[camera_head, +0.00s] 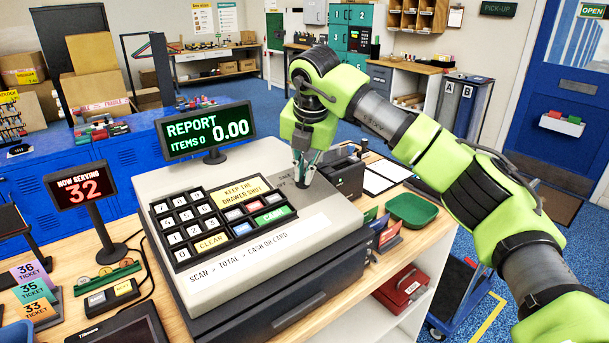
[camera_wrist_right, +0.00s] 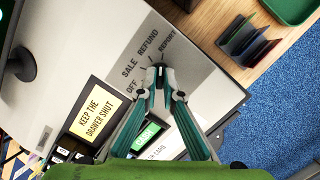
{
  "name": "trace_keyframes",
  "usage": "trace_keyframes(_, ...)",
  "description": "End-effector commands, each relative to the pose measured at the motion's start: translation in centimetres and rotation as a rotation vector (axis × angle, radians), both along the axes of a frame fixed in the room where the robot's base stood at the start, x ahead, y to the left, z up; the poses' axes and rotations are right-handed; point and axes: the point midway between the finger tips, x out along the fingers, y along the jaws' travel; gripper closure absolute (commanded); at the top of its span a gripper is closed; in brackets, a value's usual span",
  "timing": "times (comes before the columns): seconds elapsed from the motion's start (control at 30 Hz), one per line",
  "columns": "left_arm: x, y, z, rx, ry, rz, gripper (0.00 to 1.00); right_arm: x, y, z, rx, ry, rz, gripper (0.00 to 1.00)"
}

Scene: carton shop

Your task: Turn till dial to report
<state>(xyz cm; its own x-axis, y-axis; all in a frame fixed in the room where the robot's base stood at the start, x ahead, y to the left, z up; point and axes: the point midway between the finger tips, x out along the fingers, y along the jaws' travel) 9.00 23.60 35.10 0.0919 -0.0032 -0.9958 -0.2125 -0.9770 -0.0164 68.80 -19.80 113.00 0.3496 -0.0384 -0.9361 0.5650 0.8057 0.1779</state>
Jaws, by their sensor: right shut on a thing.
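The till (camera_head: 330,208) stands on the wooden counter, with a keypad at the left of its top. Its display (camera_head: 206,131) reads REPORT, ITEMS 0 and 0.00. My right gripper (camera_head: 305,175) reaches down to the till's top at the right of the keys. In the right wrist view its fingertips (camera_wrist_right: 160,75) are closed around the small till dial (camera_wrist_right: 158,66). The printed labels OFF, SALE, REFUND and REPORT (camera_wrist_right: 167,42) fan out around the dial. The fingers hide most of the dial, so its exact pointing is hard to read. My left gripper is not in view.
A black printer-like box (camera_head: 342,177) stands close behind the gripper. A green tray (camera_head: 413,209) and a small card rack (camera_head: 388,238) are on the right. A NOW SERVING 32 sign (camera_head: 81,187) and ticket cards (camera_head: 34,288) stand on the left.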

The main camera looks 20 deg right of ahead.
Motion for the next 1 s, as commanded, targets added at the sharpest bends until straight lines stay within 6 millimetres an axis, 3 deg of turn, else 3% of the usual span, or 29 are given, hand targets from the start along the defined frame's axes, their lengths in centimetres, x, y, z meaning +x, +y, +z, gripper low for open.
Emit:
trace_keyframes(0.7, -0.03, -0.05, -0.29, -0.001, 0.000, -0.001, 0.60, -0.02, 0.06, -0.09, 0.017, 0.008, -0.074, 1.00)
trace_keyframes(0.8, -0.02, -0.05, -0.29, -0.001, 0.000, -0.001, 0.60, -0.02, 0.05, -0.08, 0.016, 0.009, -0.075, 0.76)
trace_keyframes(1.0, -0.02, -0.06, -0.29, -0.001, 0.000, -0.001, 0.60, -0.01, 0.04, -0.06, 0.016, 0.008, -0.074, 0.76)
